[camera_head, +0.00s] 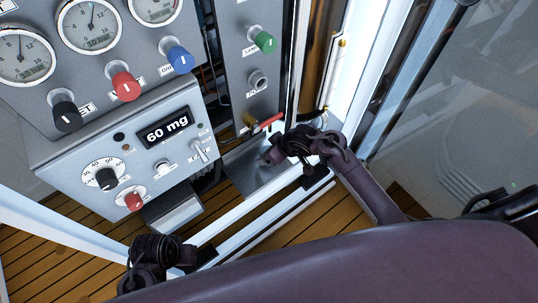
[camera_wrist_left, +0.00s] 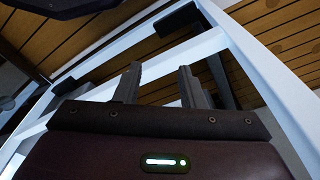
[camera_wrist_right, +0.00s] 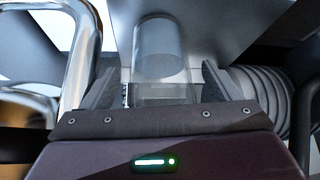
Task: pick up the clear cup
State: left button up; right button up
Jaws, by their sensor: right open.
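The clear cup (camera_wrist_right: 160,50) shows in the right wrist view as a transparent cylinder, its lower part behind the gripper's edge. My right gripper (camera_wrist_right: 158,78) is open, with one finger on each side of the cup in the picture. I cannot tell whether either finger touches it. In the head view my right gripper (camera_head: 272,150) is in front of the panel's metal recess below the red lever; the cup cannot be made out clearly there. My left gripper (camera_wrist_left: 160,78) is open and empty over the white frame; in the head view the left arm is at lower left.
The grey panel (camera_head: 75,155) with gauges, knobs and a "60 mg" display stands at the left. A red lever (camera_head: 268,121) is just above my right gripper. A chrome pipe (camera_wrist_right: 88,45) is close on its left. White frame rails (camera_head: 245,228) cross below.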

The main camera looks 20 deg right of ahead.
pick_arm(q)
jog(key=shift+s+d+r+b, duration=0.1)
jog(key=shift+s+r+b, duration=0.05)
jog(key=shift+r, duration=0.7)
jog(key=shift+s+r+b, duration=0.1)
jog(key=shift+r+b, duration=0.05)
jog(key=shift+r, duration=0.65)
pick_arm(e)
jog(key=shift+x, duration=1.1)
jog(key=c, duration=1.1)
jog(key=shift+c, duration=0.2)
jog(key=shift+r, duration=0.15)
